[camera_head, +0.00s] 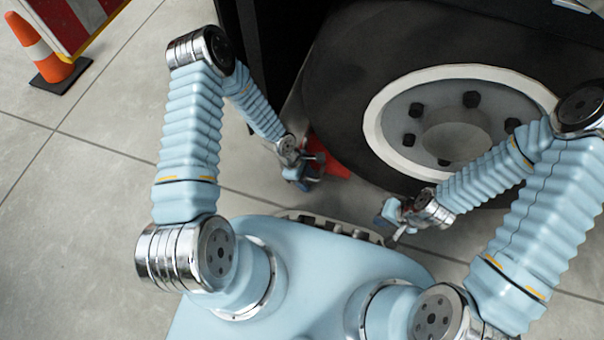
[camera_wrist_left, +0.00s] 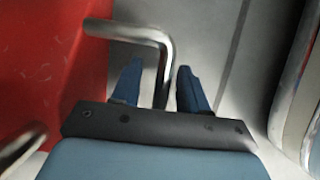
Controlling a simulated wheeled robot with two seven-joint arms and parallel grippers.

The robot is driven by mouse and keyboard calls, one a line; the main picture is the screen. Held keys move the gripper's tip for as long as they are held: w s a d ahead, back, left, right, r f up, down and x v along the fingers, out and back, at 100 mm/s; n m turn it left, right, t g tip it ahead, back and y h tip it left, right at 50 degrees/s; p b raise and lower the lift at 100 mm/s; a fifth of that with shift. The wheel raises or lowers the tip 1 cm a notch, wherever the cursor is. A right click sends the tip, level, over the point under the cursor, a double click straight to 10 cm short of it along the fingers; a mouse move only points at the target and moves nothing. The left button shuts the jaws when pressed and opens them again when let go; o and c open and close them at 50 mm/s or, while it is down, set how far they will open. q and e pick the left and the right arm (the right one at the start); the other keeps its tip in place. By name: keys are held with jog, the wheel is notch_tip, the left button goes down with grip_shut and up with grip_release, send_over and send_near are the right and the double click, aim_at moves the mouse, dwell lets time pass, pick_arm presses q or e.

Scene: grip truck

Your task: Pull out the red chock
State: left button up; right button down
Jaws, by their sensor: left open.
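The red chock (camera_head: 333,166) lies on the floor against the left side of the big black tyre, partly hidden behind my left gripper. In the left wrist view the chock's red face (camera_wrist_left: 40,65) fills the left side, and a bent metal handle (camera_wrist_left: 140,35) sticks out from it. My left gripper (camera_head: 312,172) is at the chock. Its two blue fingers are open in the left wrist view (camera_wrist_left: 158,85), with the handle's end passing between them, apparently not clamped. My right gripper (camera_head: 385,218) hangs in front of the wheel, away from the chock; its jaws are too small to judge.
The truck tyre (camera_head: 345,85) with its white-rimmed hub (camera_head: 375,110) stands just behind the grippers. A dark truck panel (camera_head: 265,45) rises left of it. An orange cone (camera_head: 42,50) and a red-and-white board (camera_head: 75,20) stand far left. The tiled floor at left is clear.

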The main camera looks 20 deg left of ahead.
pick_arm(q)
jog(key=shift+f, duration=0.2)
grip_shut()
jog(key=shift+d, duration=0.1)
dwell(1.3)
